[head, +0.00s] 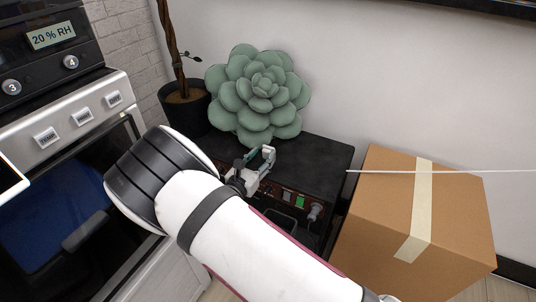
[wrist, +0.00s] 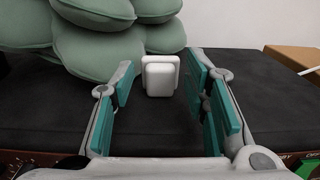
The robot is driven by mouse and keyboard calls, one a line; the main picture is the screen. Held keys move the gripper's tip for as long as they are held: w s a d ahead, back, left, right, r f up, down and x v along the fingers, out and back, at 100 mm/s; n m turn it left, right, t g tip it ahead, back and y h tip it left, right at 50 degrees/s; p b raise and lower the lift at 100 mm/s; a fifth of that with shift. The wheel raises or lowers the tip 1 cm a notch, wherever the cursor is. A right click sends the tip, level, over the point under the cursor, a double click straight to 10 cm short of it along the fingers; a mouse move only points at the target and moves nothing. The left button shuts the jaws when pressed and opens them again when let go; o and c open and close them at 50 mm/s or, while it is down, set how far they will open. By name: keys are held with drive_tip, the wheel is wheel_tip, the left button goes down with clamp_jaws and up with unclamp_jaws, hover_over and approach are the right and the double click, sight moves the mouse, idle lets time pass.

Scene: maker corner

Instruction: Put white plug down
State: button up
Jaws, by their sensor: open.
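The white plug (wrist: 160,75) is a small rounded white block in the wrist view. It appears to rest upright on the black top (wrist: 150,120) of a low cabinet, between and slightly beyond my fingertips. My gripper (wrist: 160,93) is open, with its teal pads apart on both sides of the plug and visible gaps to it. In the head view my gripper (head: 262,163) is over the cabinet's front part; I cannot clearly make out the plug there.
A big green succulent-shaped cushion (head: 258,95) sits just behind the plug. A potted plant (head: 185,105) stands at back left, an oven (head: 75,150) at left, and a taped cardboard box (head: 385,205) at right. The cabinet top's right side (head: 325,160) is clear.

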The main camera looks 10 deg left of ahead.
sight(266, 151)
drive_tip(key=b+x, duration=0.1)
drive_tip(key=x, duration=0.3)
drive_tip(key=shift+w, duration=0.2)
drive_tip(key=c, duration=0.9)
